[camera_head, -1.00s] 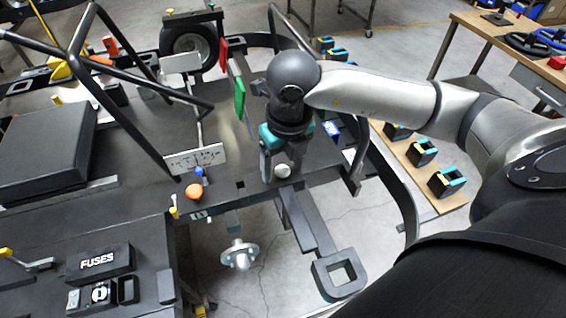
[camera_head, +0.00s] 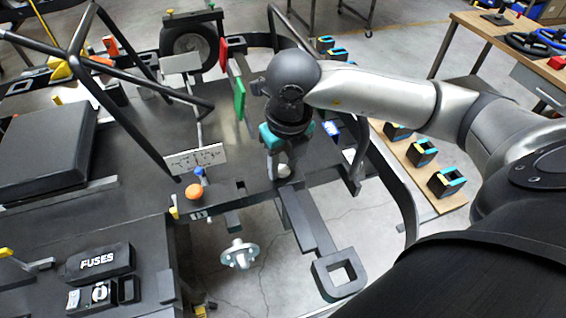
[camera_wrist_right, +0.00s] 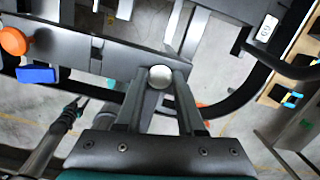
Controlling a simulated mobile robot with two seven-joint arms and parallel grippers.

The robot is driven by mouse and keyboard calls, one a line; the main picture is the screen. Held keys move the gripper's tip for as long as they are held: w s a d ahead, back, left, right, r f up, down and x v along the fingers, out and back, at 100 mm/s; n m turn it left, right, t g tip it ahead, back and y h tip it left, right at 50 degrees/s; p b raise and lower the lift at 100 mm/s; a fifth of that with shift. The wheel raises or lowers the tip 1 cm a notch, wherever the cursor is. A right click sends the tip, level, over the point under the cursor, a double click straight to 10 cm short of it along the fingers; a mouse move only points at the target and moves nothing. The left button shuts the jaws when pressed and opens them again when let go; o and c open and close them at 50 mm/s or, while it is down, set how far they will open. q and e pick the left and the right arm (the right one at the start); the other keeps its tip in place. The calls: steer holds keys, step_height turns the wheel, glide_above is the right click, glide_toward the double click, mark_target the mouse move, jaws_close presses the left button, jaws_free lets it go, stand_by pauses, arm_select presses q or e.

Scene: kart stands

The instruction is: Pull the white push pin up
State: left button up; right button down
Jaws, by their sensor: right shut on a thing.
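The white push pin (camera_head: 284,170) stands at the front edge of the dark kart deck, right of the orange knob. My right gripper (camera_head: 279,172) is above it, pointing down, with its fingers shut on the pin. In the right wrist view the pin's round pale top (camera_wrist_right: 160,76) shows between the tips of the two fingers (camera_wrist_right: 160,84). The pin's lower part is hidden. My left gripper is not in view.
An orange knob (camera_head: 193,191) and a blue knob (camera_head: 199,171) are left of the pin. A green plate (camera_head: 239,98) and a red plate (camera_head: 223,54) stand behind. A black curved bar (camera_head: 395,180) runs on the right. A black fuse box (camera_head: 98,262) is at front left.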

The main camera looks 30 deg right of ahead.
steer(key=shift+r, duration=0.5)
steer(key=shift+c, duration=2.2)
jaws_free()
step_height(320, 180, up, 15)
steer(key=s+p, duration=0.1)
steer(key=shift+s, duration=0.4)
steer(key=shift+a, duration=0.1)
